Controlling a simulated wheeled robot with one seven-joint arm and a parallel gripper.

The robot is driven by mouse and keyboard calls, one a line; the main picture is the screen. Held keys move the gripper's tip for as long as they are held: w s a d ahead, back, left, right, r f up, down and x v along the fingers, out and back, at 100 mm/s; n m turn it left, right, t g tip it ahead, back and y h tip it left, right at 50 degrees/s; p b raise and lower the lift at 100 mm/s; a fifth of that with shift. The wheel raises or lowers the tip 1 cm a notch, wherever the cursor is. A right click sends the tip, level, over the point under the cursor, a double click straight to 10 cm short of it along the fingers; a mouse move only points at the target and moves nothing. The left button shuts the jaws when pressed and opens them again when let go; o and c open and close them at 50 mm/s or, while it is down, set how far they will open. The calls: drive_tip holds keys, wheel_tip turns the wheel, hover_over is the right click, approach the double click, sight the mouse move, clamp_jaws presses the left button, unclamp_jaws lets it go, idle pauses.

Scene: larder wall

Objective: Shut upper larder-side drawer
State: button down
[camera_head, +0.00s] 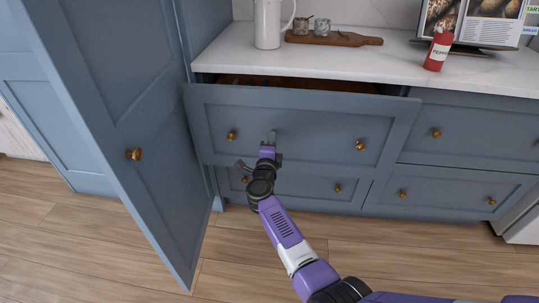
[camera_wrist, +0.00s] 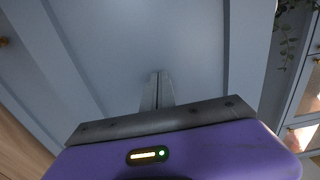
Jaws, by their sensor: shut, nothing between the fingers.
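The upper larder-side drawer (camera_head: 292,128) is blue with two brass knobs and stands pulled out from the cabinet, with a dark gap showing above its front. My gripper (camera_head: 271,136) is shut and empty, with its fingertips at the drawer front between the two knobs. In the wrist view the closed fingers (camera_wrist: 157,88) point at the blue panel (camera_wrist: 150,40) and look close to it or touching; I cannot tell which. The drawer's inside is mostly hidden by its front and the worktop.
A tall blue door (camera_head: 110,130) stands open at the left, near my arm. The lower drawer (camera_head: 318,188) and the right-hand drawers (camera_head: 470,132) look shut. The worktop (camera_head: 340,66) holds a white jug (camera_head: 267,25), a wooden board (camera_head: 345,39) and a red container (camera_head: 437,52).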

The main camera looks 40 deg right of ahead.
drive_tip(key=b+x, duration=0.7)
drive_tip(key=x, duration=0.5)
drive_tip(key=shift+r, duration=0.25)
drive_tip(key=shift+r, duration=0.1)
drive_tip(key=shift+s, duration=0.1)
